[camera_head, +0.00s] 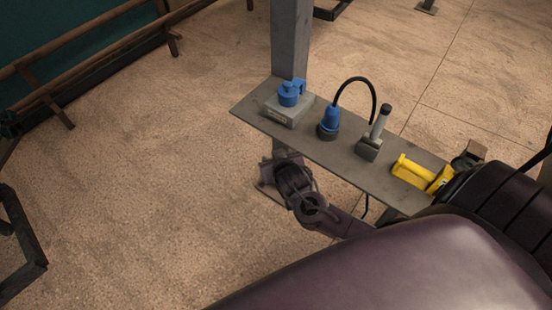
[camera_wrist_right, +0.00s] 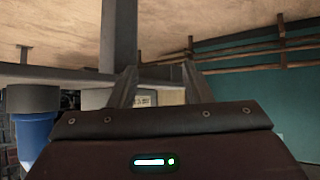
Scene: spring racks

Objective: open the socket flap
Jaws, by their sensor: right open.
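The socket is a grey box (camera_head: 288,111) with a blue round part and flap (camera_head: 291,95) on top, at the left end of a narrow metal shelf (camera_head: 322,148). The flap's exact position is too small to tell. My right gripper (camera_head: 282,160) is low by the shelf's front edge, beside the socket box and apart from the flap. In the right wrist view, which looks upside down, my right gripper (camera_wrist_right: 160,75) has its fingers spread, with part of the grey labelled box (camera_wrist_right: 143,99) showing between them. The blue flap is hidden there. My left gripper is not seen.
A blue plug (camera_head: 329,120) with a black cable stands right of the socket; it also shows in the right wrist view (camera_wrist_right: 34,135). Further right are a lever box (camera_head: 370,149) and a yellow device (camera_head: 411,172). A grey post (camera_head: 290,40) rises behind the socket.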

